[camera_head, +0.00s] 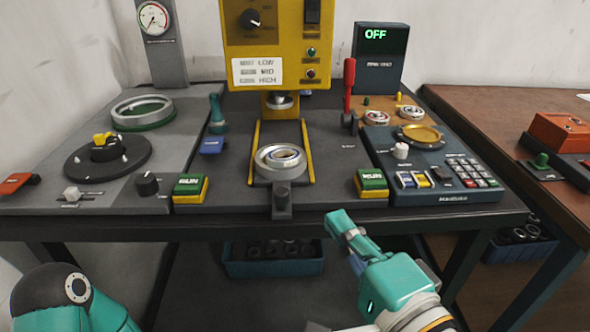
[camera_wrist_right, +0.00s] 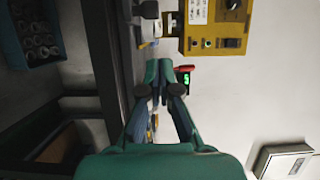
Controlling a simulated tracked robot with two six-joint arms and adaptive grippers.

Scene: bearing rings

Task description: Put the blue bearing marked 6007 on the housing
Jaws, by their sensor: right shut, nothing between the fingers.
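The silver housing (camera_head: 268,171) stands on the press's slide between two yellow rails. A ring with a thin blue band (camera_head: 285,157) sits in its top and looks about level; its marking is too small to read. My right gripper (camera_head: 338,222) is shut and empty, in front of the table's front edge, to the lower right of the housing and apart from it. Its fingers also show in the right wrist view (camera_wrist_right: 163,72). Only part of my left arm shows at the lower left of the head view; its gripper is out of view.
A yellow press (camera_head: 279,45) stands over the rear of the slide. Green RUN buttons (camera_head: 189,186) flank the slide. A blue crate (camera_head: 275,267) is below the table.

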